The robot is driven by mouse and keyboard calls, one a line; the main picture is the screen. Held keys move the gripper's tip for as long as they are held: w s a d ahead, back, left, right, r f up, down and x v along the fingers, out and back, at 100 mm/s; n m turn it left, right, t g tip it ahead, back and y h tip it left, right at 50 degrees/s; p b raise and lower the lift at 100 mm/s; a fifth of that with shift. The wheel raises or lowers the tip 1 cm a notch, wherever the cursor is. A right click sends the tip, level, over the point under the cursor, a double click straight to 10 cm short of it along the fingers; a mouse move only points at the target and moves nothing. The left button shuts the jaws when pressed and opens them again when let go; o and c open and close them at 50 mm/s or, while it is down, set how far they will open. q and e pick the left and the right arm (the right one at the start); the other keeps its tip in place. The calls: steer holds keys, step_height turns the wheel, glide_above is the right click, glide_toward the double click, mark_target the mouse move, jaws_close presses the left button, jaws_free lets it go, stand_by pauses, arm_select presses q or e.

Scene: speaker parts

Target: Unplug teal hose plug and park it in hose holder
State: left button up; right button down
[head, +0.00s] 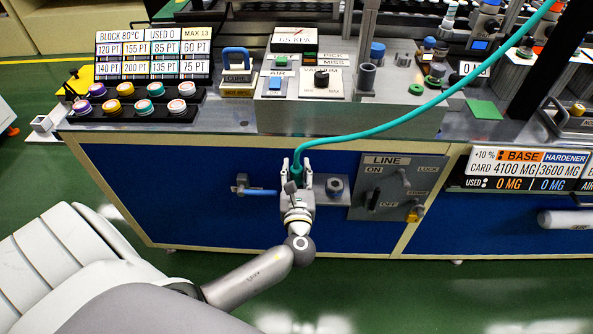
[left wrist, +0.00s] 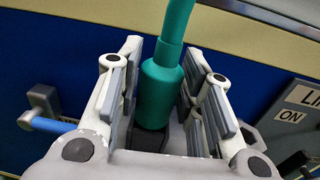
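The teal hose plug (head: 297,172) is at the blue front panel below the worktop, with its teal hose (head: 385,127) running up to the right. My left gripper (head: 297,163) is at the plug with one finger on each side. In the left wrist view, the plug (left wrist: 161,92) stands between the finger pads, which look spread with a small gap, at least on the left. My right gripper is not in view.
A valve with a blue lever (head: 260,192) is close on the gripper's left. The grey LINE switch panel (head: 396,190) is to the right. The worktop edge (head: 215,136) lies above, with a grey control box (head: 303,84) on top. The floor in front is clear.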

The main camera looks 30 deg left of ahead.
arm_select(q)
steer(key=shift+o, duration=1.3)
steer(key=shift+s+d, duration=0.2)
steer(key=shift+s, duration=0.05)
steer(key=v, duration=1.1)
steer(key=shift+s, duration=0.15)
steer(key=shift+d, duration=0.1)
